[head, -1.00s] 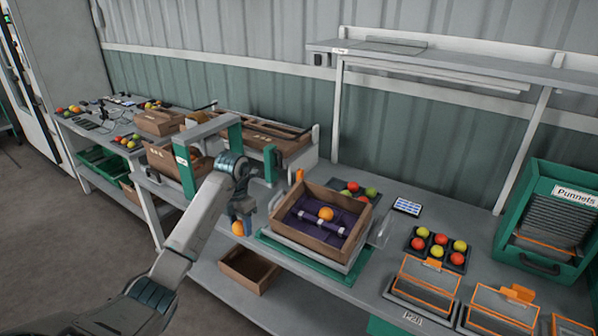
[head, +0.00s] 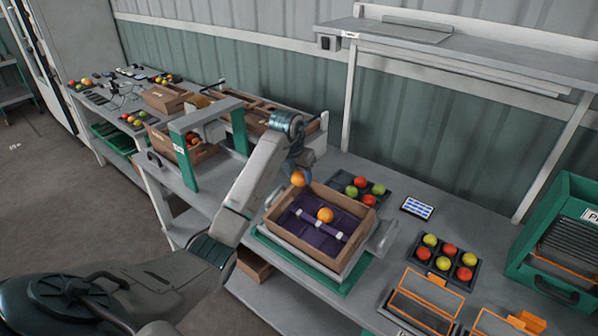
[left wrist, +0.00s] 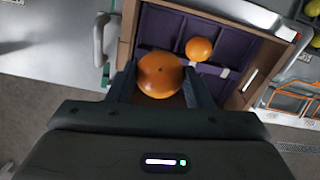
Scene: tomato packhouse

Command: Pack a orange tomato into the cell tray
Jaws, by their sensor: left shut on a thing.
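My left gripper (head: 299,174) is shut on an orange tomato (head: 298,179) and holds it above the back left part of a brown box. In the left wrist view the held tomato (left wrist: 160,75) sits between the two dark fingers. The box (head: 272,214) holds a purple tray (head: 300,232) with pale dividers, which looks like the cell tray. Another orange tomato (head: 325,215) lies in this tray, and it also shows in the left wrist view (left wrist: 199,50). My right gripper is not in view.
The box stands on a green-based stand (head: 340,284) on the grey bench. Dark trays of mixed tomatoes lie behind it (head: 347,193) and to its right (head: 455,271). A small display (head: 417,208) lies on the bench. A green-legged frame (head: 183,158) stands to the left.

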